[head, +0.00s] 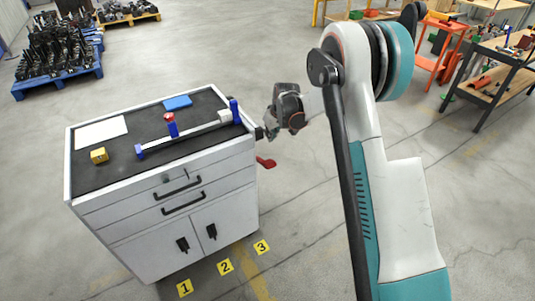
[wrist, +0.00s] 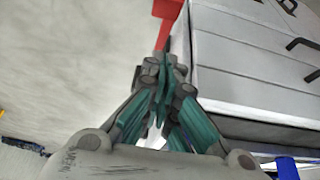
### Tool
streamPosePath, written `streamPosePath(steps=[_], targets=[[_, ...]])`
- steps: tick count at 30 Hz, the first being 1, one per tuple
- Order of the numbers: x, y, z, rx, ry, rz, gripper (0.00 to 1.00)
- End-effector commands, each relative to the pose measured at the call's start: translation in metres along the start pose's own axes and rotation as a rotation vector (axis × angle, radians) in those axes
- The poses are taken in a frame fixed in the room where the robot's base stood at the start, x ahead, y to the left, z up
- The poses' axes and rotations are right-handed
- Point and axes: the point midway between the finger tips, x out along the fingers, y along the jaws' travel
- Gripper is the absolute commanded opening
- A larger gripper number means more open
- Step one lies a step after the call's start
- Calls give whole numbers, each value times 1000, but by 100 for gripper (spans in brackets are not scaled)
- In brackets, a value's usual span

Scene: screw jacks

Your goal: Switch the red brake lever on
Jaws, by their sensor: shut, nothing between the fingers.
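The red brake lever (head: 265,162) sticks out from the right side of the grey cabinet (head: 160,220), below its top edge. In the wrist view the red lever (wrist: 167,10) shows at the top, just beyond my fingertips, partly cut off by the frame edge. My gripper (head: 268,131) is beside the cabinet's upper right corner, above the lever in the head view. In the wrist view my gripper (wrist: 165,65) is shut and empty, its fingers together beside the cabinet's side. I cannot tell whether the fingertips touch the lever.
On the cabinet's dark top are a blue-ended screw jack (head: 185,133), a yellow block (head: 99,155), a white sheet (head: 100,132) and a blue item (head: 177,102). Yellow floor markers (head: 225,267) lie in front. A workbench (head: 505,60) stands back right. Floor right of the cabinet is clear.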

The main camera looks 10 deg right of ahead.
Motion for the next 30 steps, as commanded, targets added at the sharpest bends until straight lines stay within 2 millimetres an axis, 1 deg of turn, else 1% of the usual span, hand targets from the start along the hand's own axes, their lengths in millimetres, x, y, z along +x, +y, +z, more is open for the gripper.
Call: streamPosePath(steps=[5,8,11,21,24,27,30], targets=[[2,0,0,0,0,0,0],[10,0,0,0,0,0,0],[24,0,1,0,0,0,0],[91,0,1,1,1,0,0],[108,0,3,1,1,0,0],[117,0,15,1,0,0,0],[123,0,22,1,0,0,0]])
